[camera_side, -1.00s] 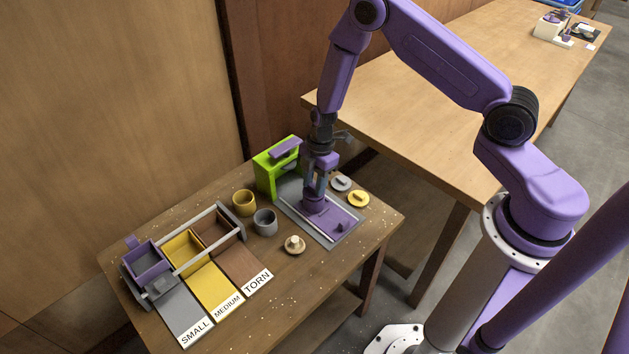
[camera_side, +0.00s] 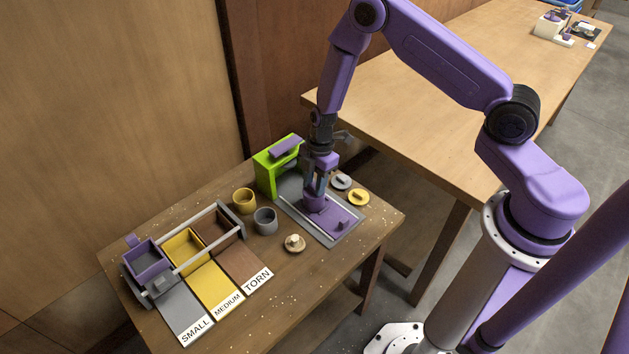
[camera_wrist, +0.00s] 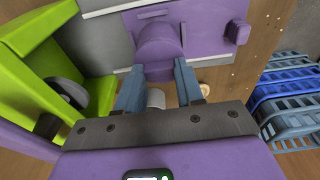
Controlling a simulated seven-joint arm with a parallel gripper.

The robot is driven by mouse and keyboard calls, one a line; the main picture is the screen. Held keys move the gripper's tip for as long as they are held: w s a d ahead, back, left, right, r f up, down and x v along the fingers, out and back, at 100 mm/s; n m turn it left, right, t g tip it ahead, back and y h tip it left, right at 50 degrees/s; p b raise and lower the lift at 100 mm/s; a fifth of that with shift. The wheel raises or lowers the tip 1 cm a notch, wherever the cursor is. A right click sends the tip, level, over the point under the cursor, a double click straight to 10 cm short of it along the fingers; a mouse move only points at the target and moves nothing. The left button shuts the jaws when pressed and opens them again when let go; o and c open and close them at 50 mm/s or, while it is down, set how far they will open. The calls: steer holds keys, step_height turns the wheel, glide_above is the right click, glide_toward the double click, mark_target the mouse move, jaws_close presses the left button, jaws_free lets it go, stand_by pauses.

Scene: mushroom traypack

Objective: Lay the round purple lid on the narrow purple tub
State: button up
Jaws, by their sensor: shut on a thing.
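My gripper (camera_side: 315,194) points down over the purple base plate and is shut on a round purple piece, which I take to be the purple lid (camera_wrist: 160,66). In the wrist view the two blue-grey fingers (camera_wrist: 160,72) lie on either side of it. The narrow purple tub (camera_side: 313,204) stands upright below the fingers, on the plate. Lid and tub share one colour, and the fingers cover part of them. I cannot tell whether the lid touches the rim or sits level.
A green box (camera_side: 266,172) stands close behind-left of the gripper. A yellow lid (camera_side: 358,198) and grey lid (camera_side: 341,182) lie to the right. A yellow tub (camera_side: 244,202), grey tub (camera_side: 265,222) and mushroom (camera_side: 295,243) stand left. Sorting bins (camera_side: 185,249) are farther left.

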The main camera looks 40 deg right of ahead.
steer(key=o, duration=1.4)
steer(key=shift+r, duration=0.1)
steer(key=shift+r, duration=2.9)
